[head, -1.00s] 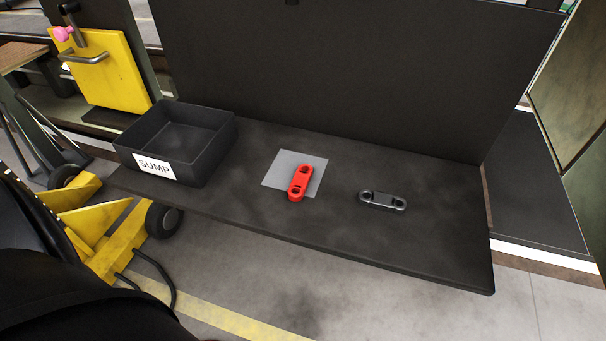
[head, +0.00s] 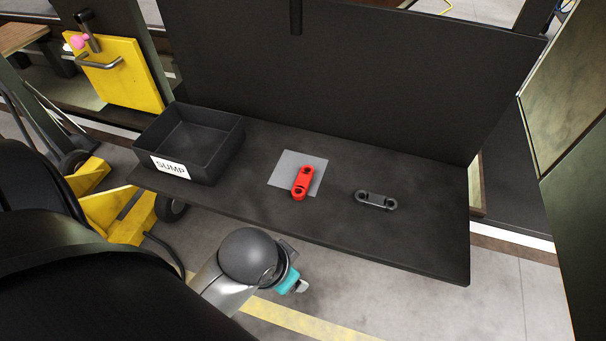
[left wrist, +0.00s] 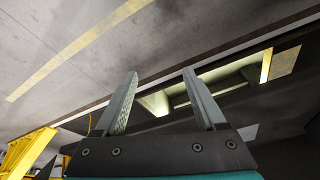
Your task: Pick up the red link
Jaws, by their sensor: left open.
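The red link (head: 303,183) lies on the dark shelf (head: 270,224), partly over a grey square patch (head: 289,163). A dark grey link (head: 376,200) lies apart from it to the right. My left gripper (head: 302,286) is in front of and below the shelf's front edge, well short of the red link; only a small part of it shows in the head view. In the left wrist view its two fingers (left wrist: 161,72) are spread with nothing between them. Neither link can be made out in that view. My right gripper is not in view.
A black bin (head: 233,146) marked SUMP stands at the shelf's left end. A dark upright panel (head: 370,80) rises behind the shelf. A yellow wheeled cart (head: 122,205) is at the left. The shelf around the red link is clear.

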